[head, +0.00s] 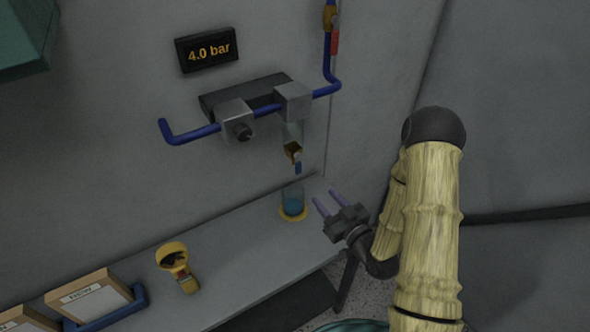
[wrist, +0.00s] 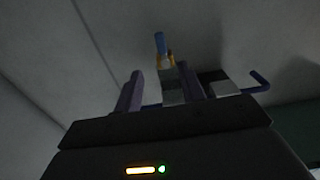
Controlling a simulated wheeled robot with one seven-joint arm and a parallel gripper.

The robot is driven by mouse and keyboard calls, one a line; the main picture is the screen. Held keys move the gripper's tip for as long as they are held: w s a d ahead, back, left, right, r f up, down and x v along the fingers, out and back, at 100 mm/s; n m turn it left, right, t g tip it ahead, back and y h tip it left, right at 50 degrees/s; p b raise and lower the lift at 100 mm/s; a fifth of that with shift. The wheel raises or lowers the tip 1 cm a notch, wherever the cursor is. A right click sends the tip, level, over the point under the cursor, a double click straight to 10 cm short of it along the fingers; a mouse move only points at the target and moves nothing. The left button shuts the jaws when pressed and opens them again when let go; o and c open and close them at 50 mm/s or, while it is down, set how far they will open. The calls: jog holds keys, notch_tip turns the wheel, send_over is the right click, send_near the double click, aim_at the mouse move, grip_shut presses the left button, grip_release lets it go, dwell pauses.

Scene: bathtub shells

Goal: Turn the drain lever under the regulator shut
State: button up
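The regulator (head: 234,118) is a grey block with a dark knob on a blue pipe. Beside it is a second grey block (head: 294,101) with a clear bowl (head: 292,133) below. Under the bowl is a brass drain with a small blue lever (head: 298,168) that appears to hang downward. The lever also shows in the wrist view (wrist: 160,42), beyond the fingertips. My gripper (head: 325,197) is open and empty, below and right of the lever and apart from it. Its purple fingers (wrist: 160,72) frame the drain from a distance in the wrist view.
A cup of blue liquid (head: 292,203) stands under the drain, left of my fingers. A bench (head: 235,250) runs along the wall with a yellow device (head: 175,262) and a blue tray (head: 128,308). A display (head: 207,50) reads 4.0 bar.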

aim_at(299, 170)
jog(key=shift+w+a+f+b, duration=0.2)
jog(key=shift+w+a+b, duration=0.4)
jog(key=shift+b, duration=3.1)
jog(key=x, duration=1.3)
jog(key=shift+w+a+r, duration=0.15)
jog(key=shift+w+r, duration=0.05)
jog(key=shift+r, duration=0.1)
jog(key=shift+w+a+f, duration=0.1)
jog(key=shift+w+a, duration=0.2)
jog(key=shift+w, duration=0.15)
grip_shut()
